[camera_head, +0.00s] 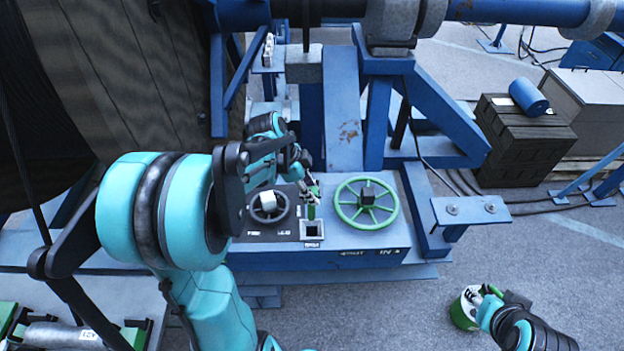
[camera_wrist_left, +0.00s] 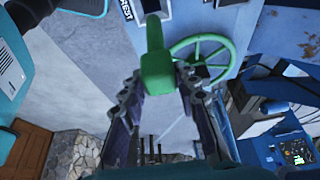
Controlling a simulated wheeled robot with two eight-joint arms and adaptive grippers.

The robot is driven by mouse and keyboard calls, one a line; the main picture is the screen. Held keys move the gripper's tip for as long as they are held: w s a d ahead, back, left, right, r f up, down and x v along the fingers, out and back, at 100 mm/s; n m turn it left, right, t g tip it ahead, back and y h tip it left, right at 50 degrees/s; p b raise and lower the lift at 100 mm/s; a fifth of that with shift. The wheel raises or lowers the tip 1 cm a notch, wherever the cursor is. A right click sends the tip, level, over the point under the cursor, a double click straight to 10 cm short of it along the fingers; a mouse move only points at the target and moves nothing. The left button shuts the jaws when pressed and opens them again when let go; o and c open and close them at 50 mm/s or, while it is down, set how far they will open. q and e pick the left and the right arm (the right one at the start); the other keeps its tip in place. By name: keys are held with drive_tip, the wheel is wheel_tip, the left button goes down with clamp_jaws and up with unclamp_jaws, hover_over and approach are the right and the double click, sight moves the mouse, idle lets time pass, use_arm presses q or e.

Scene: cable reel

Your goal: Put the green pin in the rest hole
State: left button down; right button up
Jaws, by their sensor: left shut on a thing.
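The green pin (camera_head: 312,211) hangs roughly upright in my left gripper (camera_head: 311,190), over the panel between two handwheels. In the left wrist view my left gripper (camera_wrist_left: 155,95) is shut on the thick end of the green pin (camera_wrist_left: 156,60), and its thin end points to the top of the picture. A pale-rimmed square socket (camera_head: 313,230) with a dark inside, seemingly the rest hole, is just below the pin. I cannot tell whether the pin's tip touches or enters it. My right gripper (camera_head: 490,296) is far off at lower right; its jaws are unclear.
A green spoked handwheel (camera_head: 349,218) stands close right of the pin. A smaller dark handwheel (camera_head: 268,217) with a pale block at its hub is on the left. A green and white round object (camera_head: 463,312) is beside my right gripper. Open floor lies at right.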

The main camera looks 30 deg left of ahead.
sight(314, 218)
use_arm(q)
drive_tip(key=shift+f, duration=0.3)
drive_tip(key=shift+f+b, duration=0.6)
drive_tip(key=shift+f, duration=0.15)
drive_tip(key=shift+f+b, duration=3.35)
drive_tip(key=shift+f, duration=1.4)
drive_tip(key=shift+f+b, duration=1.7)
drive_tip(key=shift+f, duration=0.2)
drive_tip(key=c, duration=1.1)
unclamp_jaws()
drive_tip(key=shift+o, duration=0.2)
drive_tip(key=shift+r, duration=0.15)
